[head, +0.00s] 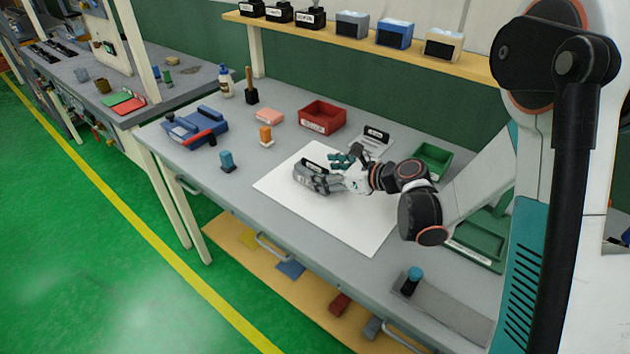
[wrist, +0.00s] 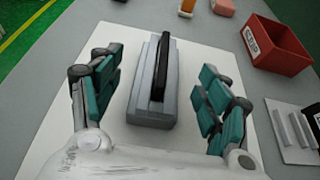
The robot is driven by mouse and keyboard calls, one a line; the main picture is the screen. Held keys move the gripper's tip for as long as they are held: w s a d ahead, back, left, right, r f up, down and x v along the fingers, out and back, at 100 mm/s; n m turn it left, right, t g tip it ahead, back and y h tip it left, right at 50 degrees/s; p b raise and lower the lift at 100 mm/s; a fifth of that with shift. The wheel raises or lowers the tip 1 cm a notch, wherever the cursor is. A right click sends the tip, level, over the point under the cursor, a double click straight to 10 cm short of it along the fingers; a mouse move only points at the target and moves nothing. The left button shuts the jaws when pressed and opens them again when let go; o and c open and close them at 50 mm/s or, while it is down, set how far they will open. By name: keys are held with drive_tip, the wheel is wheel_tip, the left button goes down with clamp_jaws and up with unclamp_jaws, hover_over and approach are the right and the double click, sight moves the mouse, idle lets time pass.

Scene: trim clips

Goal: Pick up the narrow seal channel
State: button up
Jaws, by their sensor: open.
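A long black narrow piece (wrist: 162,68), which looks like the narrow seal channel, stands on edge along the top of a stepped grey block (wrist: 152,105). In the head view the black piece (head: 315,165) and the grey block (head: 312,181) are on the white sheet, left of my gripper (head: 343,163). In the wrist view my gripper (wrist: 160,88) is open, with teal finger pads left and right of the block. Gaps show on both sides and nothing is held. I cannot tell how far the fingertips are above it.
The white sheet (head: 345,218) lies on the grey bench. A red bin (head: 322,117) stands behind it, a white card with strips (head: 372,142) at the back right and a green bin (head: 433,160) at the right. An orange-topped item (head: 266,136) and a blue-topped item (head: 227,161) stand left.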

drive_tip(key=shift+x, duration=0.85)
drive_tip(key=c, duration=1.2)
